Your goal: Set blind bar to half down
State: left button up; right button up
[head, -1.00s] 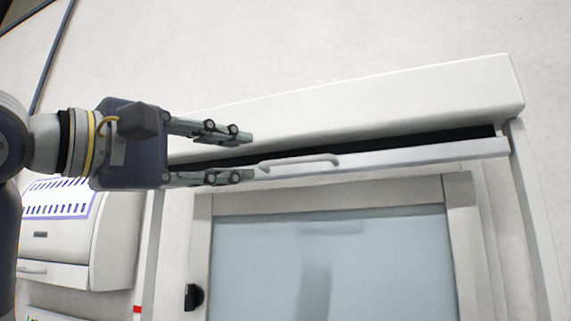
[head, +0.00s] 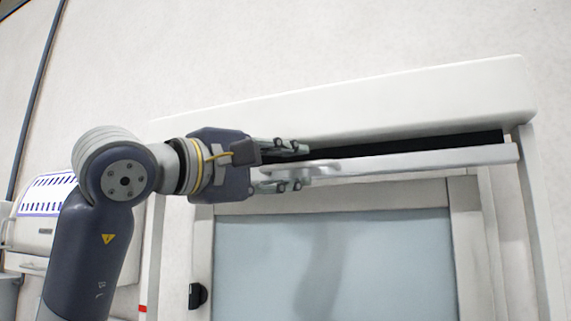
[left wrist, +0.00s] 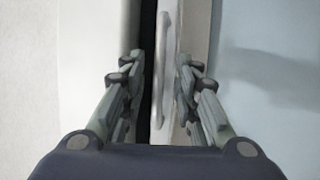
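The blind bar (head: 430,160) is a pale rail across the top of the window frame, just below the white blind housing (head: 400,100), with a dark gap between them. A thin handle (head: 325,167) stands out from the bar. My left gripper (head: 300,166) is open at the handle, one finger above and one below. In the left wrist view the handle (left wrist: 163,65) and bar (left wrist: 182,110) run between the two open fingers (left wrist: 165,80), with no clear grip on them. My right gripper is not in view.
Below the bar is a window pane (head: 340,265) in a pale frame, with a black knob (head: 197,296) on its left side. A white wall unit (head: 40,215) is at the left, partly behind my arm. The wall right of the frame is clear.

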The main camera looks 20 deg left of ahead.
pick_arm(q)
grip_shut()
jog(key=shift+f, duration=0.15)
jog(key=shift+f+b, duration=0.35)
jog(key=shift+b, duration=0.05)
notch_tip(320, 180, down, 24)
jog(key=b, duration=1.9)
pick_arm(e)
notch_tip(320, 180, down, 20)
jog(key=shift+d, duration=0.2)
pick_arm(q)
jog(key=shift+o, duration=0.3)
grip_release()
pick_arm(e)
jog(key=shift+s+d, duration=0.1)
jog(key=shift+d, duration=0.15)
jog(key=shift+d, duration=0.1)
